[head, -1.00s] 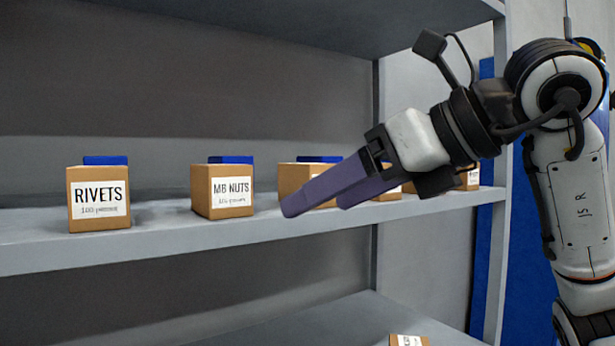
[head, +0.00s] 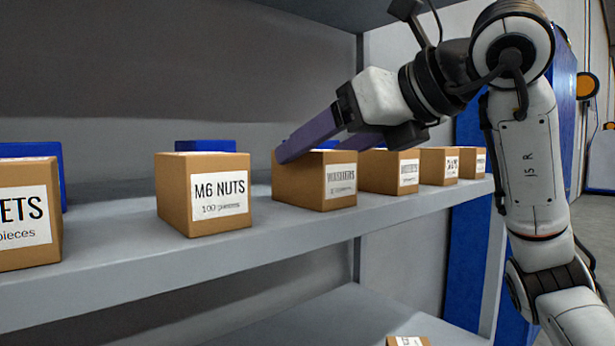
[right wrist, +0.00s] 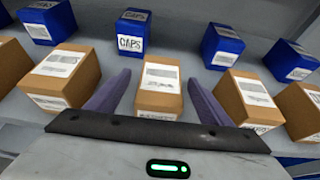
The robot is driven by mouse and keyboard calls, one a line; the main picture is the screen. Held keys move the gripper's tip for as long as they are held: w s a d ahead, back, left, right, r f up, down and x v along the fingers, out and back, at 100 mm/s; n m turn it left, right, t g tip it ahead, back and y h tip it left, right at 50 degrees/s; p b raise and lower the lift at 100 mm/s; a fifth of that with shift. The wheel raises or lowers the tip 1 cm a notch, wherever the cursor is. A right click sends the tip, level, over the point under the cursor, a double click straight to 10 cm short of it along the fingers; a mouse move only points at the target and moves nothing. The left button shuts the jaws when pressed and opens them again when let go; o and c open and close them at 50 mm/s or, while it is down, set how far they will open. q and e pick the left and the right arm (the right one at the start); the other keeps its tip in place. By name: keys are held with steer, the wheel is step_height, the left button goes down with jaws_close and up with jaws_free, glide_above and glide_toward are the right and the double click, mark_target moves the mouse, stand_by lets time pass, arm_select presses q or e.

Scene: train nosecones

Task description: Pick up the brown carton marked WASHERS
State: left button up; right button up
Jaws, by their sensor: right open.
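The brown carton marked WASHERS (head: 314,192) stands upright on the grey shelf (head: 130,268), with a white label on its front. My right gripper (head: 318,149) is open at the carton's top in the head view. One finger crosses the upper left of the carton and the other is near its right side. In the right wrist view the carton (right wrist: 160,78) sits between the two spread fingers, with gaps visible on both sides. The gripper's dark edge hides the lower part of its front there. My left gripper is not in view.
The M6 NUTS carton (head: 203,206) stands to the left, with the RIVETS carton (head: 28,222) beyond it. Another brown carton (head: 388,172) stands close on the right, with more past it. Blue boxes (head: 205,146) stand behind. A shelf board is overhead.

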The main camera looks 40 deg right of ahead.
mark_target(297, 164)
steer(key=x, duration=0.6)
steer(key=shift+w+f, duration=0.25)
steer(key=shift+w, duration=0.05)
steer(key=shift+r, duration=0.1)
steer(key=c, duration=1.4)
